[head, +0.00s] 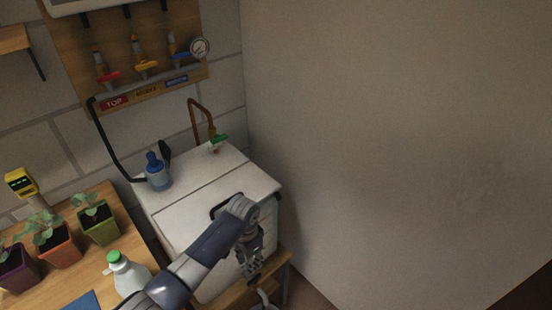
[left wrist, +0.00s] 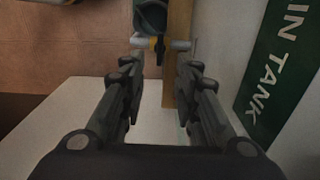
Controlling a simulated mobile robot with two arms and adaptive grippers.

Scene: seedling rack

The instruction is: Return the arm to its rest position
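My left arm reaches in from the bottom of the head view, and its gripper (head: 254,274) hangs pointing down in front of the white tank (head: 240,184). In the left wrist view the two dark fingers of my left gripper (left wrist: 158,75) stand apart with nothing between them. My right gripper is in neither view.
A wooden bench (head: 78,282) at left holds potted seedlings (head: 98,222) and a white bottle with a green cap (head: 127,274). Valves (head: 143,68) are on the wall board. A plain wall (head: 390,130) fills the right.

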